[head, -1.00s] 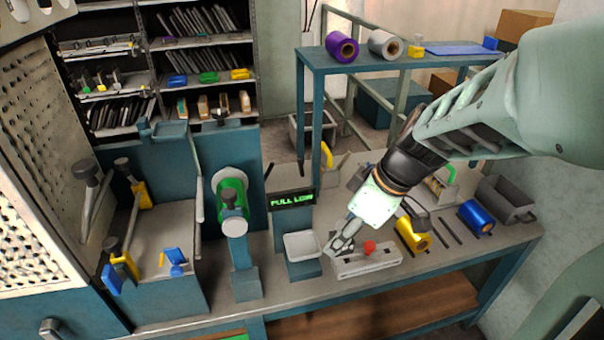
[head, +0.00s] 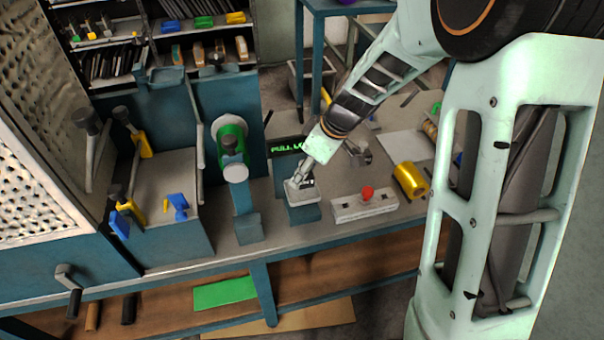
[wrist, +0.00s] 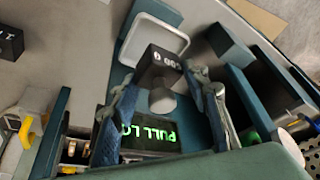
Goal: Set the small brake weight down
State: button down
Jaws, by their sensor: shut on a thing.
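The brake weight (wrist: 158,66) is a small dark block with a grey knob and a pale marking that looks like 500. In the wrist view it sits between the fingers of my gripper (wrist: 164,84), which is shut on it by the knob. In the head view my gripper (head: 300,181) is directly over the pale square pan (head: 302,196) on the blue stand. The pan also shows in the wrist view (wrist: 178,40), beyond the weight. Whether the weight touches the pan I cannot tell. The weight is hard to make out in the head view.
A green lit display (head: 288,147) stands behind the pan. A pale block with a red knob (head: 366,204) is to the right, with a yellow roll (head: 410,181) beyond. A green spool (head: 231,142) on a blue post stands close on the left. A dark block (wrist: 10,43) shows at the wrist view's left edge.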

jog(key=shift+w+a+f, duration=0.3)
jog(key=shift+w+f, duration=0.1)
jog(key=shift+f, duration=0.1)
jog(key=shift+w+f, duration=0.1)
jog(key=shift+f, duration=1.55)
jog(key=shift+f+b, duration=0.25)
jog(key=shift+b, duration=0.15)
jog(key=c, duration=1.1)
grip_release()
jog(key=shift+r, duration=0.1)
jog(key=shift+r+p, duration=0.3)
jog(key=shift+p, duration=0.1)
jog(key=v, duration=1.1)
jog(key=shift+d+r, duration=0.2)
jog(key=shift+r, duration=0.05)
